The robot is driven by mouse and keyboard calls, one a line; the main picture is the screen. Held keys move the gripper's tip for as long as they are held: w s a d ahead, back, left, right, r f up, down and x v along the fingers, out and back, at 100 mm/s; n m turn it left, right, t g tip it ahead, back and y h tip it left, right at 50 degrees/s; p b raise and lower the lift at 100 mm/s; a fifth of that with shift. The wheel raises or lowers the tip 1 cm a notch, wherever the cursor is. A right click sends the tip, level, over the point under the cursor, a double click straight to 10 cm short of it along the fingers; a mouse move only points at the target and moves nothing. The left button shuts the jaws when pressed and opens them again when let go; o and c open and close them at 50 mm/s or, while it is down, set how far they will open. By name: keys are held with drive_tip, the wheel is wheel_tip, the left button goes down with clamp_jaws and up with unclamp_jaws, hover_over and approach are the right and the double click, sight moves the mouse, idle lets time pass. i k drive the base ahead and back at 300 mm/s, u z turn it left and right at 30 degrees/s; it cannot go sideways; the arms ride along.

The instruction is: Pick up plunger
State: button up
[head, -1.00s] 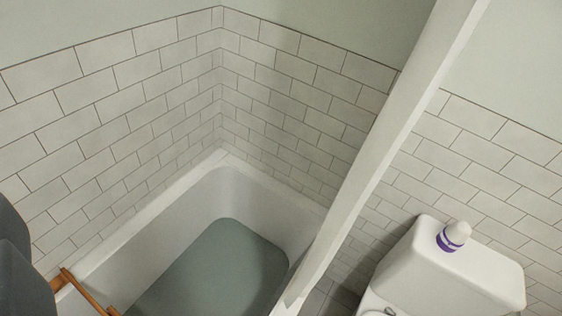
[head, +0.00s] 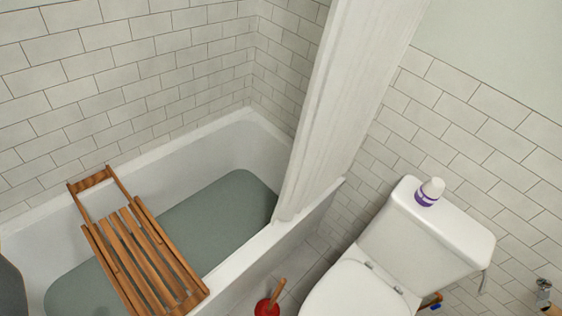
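A plunger with a red cup (head: 266,307) and a wooden handle stands on the floor between the bathtub and the toilet, at the bottom edge of the head view. Its handle leans up to the right, and the lower part of the cup is cut off by the frame. A dark grey rounded part at the lower left edge may be part of my gripper, but its fingertips do not show. I cannot see whether it is open or shut.
The bathtub (head: 245,257) with a wooden rack (head: 150,250) across it is on the left. A white curtain (head: 345,90) hangs at its end. The toilet (head: 430,235) is on the right, with a purple-and-white bottle (head: 430,191) on its tank. The floor gap between them is narrow.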

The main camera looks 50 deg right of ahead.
sight(268, 310)
drive_tip(key=z, duration=0.35)
drive_tip(key=k, duration=2.4)
drive_tip(key=u, duration=0.6)
drive_tip(key=i, duration=1.75)
drive_tip(key=z, duration=0.95)
drive_tip(key=i, duration=1.2)
drive_tip(key=z, duration=0.55)
